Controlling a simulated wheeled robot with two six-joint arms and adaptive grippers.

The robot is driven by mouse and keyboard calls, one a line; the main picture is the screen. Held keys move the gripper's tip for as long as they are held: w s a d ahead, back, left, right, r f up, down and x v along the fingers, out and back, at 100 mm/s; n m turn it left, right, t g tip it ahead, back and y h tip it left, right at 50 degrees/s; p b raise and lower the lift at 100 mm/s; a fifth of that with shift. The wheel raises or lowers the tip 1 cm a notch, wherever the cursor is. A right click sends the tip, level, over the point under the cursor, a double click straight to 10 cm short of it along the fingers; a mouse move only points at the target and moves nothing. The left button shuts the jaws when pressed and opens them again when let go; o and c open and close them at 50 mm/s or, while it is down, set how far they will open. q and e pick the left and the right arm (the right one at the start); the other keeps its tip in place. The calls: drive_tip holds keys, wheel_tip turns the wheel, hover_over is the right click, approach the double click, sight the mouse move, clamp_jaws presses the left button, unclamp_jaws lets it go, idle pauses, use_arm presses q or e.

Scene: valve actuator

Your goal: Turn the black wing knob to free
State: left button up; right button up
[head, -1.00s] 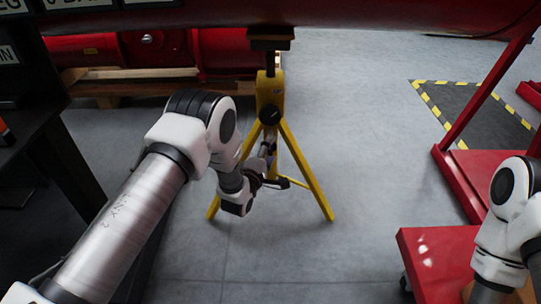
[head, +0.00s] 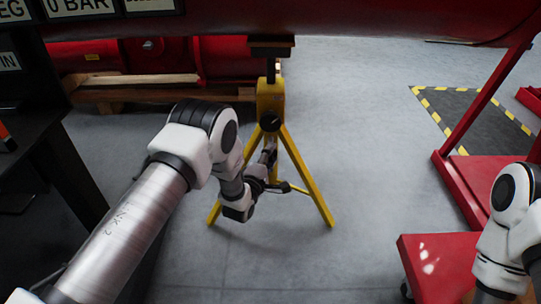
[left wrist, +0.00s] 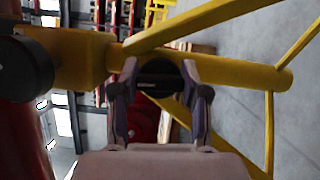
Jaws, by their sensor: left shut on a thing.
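The yellow tripod stand (head: 300,172) stands on the grey floor in the middle of the head view. My left gripper (head: 279,187) is low between its legs, partly hidden by my own wrist. In the left wrist view my left gripper (left wrist: 160,72) has its two fingers on either side of a dark, rounded knob on the stand's yellow tube, and is shut on it. This looks like the black wing knob (left wrist: 160,77); its wings cannot be made out. My right gripper is out of view; only part of the right arm shows.
A larger round black knob (head: 270,121) sits higher on the stand; it also shows in the left wrist view (left wrist: 30,65). A red pipe (head: 350,18) runs overhead. A dark bench (head: 50,115) is at left, a red cart (head: 437,262) at right. Open floor lies in front.

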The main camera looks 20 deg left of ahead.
use_arm(q)
drive_tip(key=n+t+p, duration=0.1)
drive_tip(key=n, duration=0.2)
drive_tip(key=n+t+y, duration=0.1)
drive_tip(key=n, duration=0.2)
drive_tip(key=shift+p, duration=0.35)
drive_tip(key=n+t+y, duration=0.1)
drive_tip(key=n, duration=0.2)
drive_tip(key=n+y+p, duration=0.1)
drive_tip(key=n+y, duration=0.1)
drive_tip(key=n, duration=0.2)
drive_tip(key=shift+t, duration=0.4)
drive_tip(key=shift+n, duration=0.4)
drive_tip(key=o, duration=1.2)
drive_tip(key=shift+c, duration=0.2)
drive_tip(key=shift+s, duration=0.1)
drive_tip(key=v, duration=0.7)
